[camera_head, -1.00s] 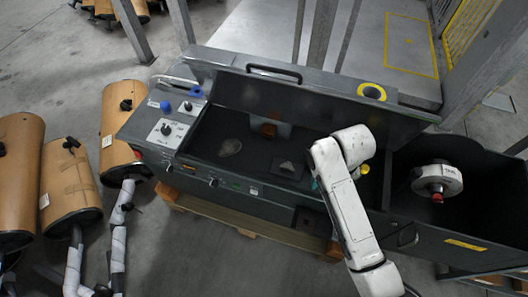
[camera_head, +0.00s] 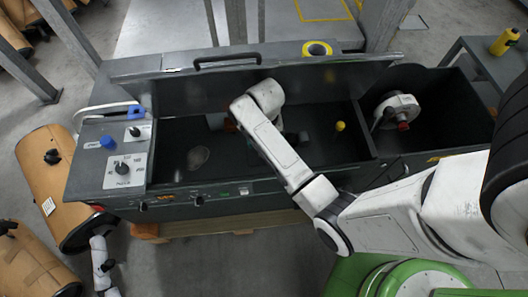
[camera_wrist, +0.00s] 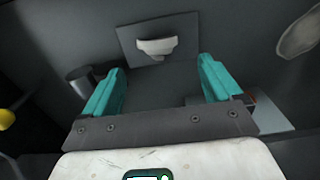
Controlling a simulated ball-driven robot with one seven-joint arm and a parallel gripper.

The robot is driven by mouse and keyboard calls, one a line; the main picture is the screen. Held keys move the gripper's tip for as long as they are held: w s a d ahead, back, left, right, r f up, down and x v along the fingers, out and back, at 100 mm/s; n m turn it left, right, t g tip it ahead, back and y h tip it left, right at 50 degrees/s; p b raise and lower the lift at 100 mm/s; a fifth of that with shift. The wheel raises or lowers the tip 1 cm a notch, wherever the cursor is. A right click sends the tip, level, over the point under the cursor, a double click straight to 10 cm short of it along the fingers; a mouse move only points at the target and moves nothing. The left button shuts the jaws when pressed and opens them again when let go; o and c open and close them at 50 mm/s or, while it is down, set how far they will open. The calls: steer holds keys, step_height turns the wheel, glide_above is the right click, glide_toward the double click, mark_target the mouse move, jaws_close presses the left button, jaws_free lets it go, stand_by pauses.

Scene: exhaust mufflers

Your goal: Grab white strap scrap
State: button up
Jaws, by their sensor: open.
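My gripper (camera_wrist: 160,90) is open and empty in the wrist view, its two teal fingers apart. Ahead of it, between the finger directions, a small whitish curved piece (camera_wrist: 157,46) sits on a dark square plate (camera_wrist: 130,42). I cannot tell for sure that it is the strap scrap. A pale grey oval piece (camera_wrist: 300,36) lies at the upper right of the wrist view. My gripper is hidden behind my arm there.
The trough has a raised back lid with a handle (camera_head: 228,60) and a control panel (camera_head: 122,160) at left. A yellow knob (camera_head: 340,126) and a white round device (camera_head: 397,108) stand to the right. Brown mufflers (camera_head: 62,190) are at left.

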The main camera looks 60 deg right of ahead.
steer(key=shift+s+a+f+b, duration=0.1)
steer(key=shift+a+f+b, duration=0.05)
steer(key=shift+f, duration=1.2)
steer(key=shift+s+a+f+b, duration=0.1)
steer(key=shift+f+b, duration=0.05)
steer(key=shift+f, duration=1.2)
steer(key=c, duration=1.1)
steer(key=shift+r, duration=0.1)
